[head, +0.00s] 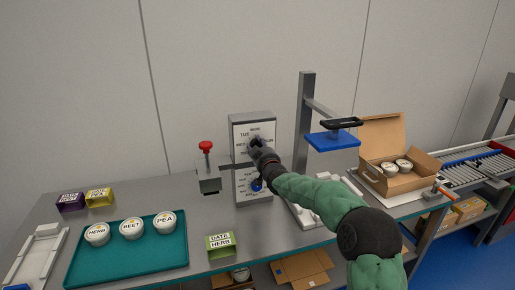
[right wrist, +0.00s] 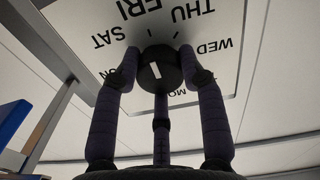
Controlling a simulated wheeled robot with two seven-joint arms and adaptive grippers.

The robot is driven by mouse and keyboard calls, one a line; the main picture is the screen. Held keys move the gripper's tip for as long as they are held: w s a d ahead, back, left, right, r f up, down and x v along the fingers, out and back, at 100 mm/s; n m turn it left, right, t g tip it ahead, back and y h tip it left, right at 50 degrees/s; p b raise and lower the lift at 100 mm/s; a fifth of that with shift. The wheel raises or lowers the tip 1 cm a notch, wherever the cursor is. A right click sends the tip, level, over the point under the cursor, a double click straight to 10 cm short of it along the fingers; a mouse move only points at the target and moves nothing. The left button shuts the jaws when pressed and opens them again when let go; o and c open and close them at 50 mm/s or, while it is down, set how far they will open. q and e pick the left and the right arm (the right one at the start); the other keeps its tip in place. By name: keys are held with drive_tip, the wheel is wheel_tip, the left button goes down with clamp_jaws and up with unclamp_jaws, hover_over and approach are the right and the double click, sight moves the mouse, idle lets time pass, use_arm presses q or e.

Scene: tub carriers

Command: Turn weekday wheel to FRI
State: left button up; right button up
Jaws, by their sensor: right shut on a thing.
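The upright panel (head: 240,125) stands at the back of the bench, with a weekday dial on its upper half. My right gripper (head: 257,145) is at that dial and hides much of it; MON and TUE labels show above it. In the right wrist view my gripper (right wrist: 160,68) is shut on the black weekday wheel (right wrist: 157,72), with fingers at both sides. The wheel has a short white mark; which end of it points cannot be told. SAT, FRI, THU and WED labels (right wrist: 165,25) show around it. My left gripper is not in view.
A blue knob (head: 257,186) sits lower on the panel. A red-topped lever (head: 206,147) stands left, a blue press (head: 333,138) right. A teal tray (head: 130,265) holds three labelled tubs. A green DATE HERB block (head: 220,244) is at the front. An open carton (head: 405,180) holds tubs.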

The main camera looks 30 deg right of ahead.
drive_tip(key=shift+f, duration=0.15)
drive_tip(key=o, duration=1.1)
drive_tip(key=shift+o, duration=0.2)
drive_tip(key=shift+s, duration=0.15)
drive_tip(key=v, duration=1.1)
drive_tip(key=shift+s, duration=0.35)
